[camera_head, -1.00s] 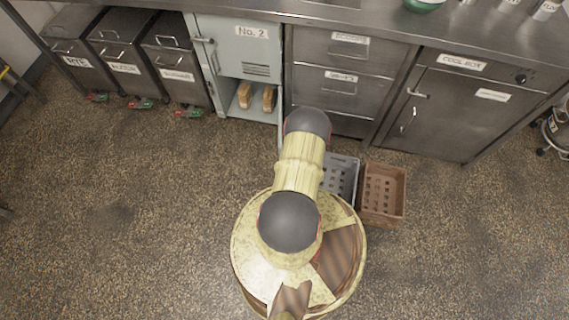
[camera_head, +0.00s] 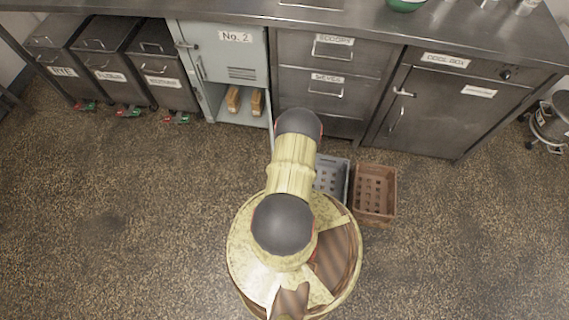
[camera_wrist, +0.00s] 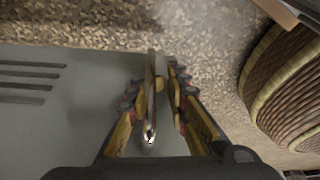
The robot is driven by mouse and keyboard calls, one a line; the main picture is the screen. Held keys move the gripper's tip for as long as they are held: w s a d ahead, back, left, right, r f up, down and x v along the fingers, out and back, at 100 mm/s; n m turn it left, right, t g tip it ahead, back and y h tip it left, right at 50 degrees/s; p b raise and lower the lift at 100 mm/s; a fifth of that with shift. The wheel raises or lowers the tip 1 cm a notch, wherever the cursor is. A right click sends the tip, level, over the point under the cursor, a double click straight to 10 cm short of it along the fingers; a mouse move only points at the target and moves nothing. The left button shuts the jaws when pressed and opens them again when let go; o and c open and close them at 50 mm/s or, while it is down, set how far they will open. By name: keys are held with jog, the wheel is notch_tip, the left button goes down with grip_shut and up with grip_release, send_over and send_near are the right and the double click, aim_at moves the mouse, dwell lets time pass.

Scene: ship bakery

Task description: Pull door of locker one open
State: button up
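The pale locker stands under the counter in the head view. Its upper door (camera_head: 222,56), labelled "No. 2", is closed. The compartment below (camera_head: 240,115) stands open and shows two brown loaves. A thin pale door edge (camera_head: 271,100) stands out at its right side, seen nearly edge-on. In the wrist view a grey door panel (camera_wrist: 55,120) with dark vent slots fills the left. My gripper (camera_wrist: 153,88) has its fingers on either side of a slim metal handle (camera_wrist: 150,125), with gaps visible between fingers and handle. My arm hides the gripper in the head view.
A grey crate (camera_head: 342,170) and a brown crate (camera_head: 392,192) sit on the floor right of my arm. Several lidded bins (camera_head: 105,65) stand left of the locker, drawers (camera_head: 325,88) and a coolbox (camera_head: 430,115) to its right. The floor at left is clear.

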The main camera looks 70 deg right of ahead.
jog(key=v, duration=1.2)
jog(key=shift+f, duration=0.1)
dwell(0.4)
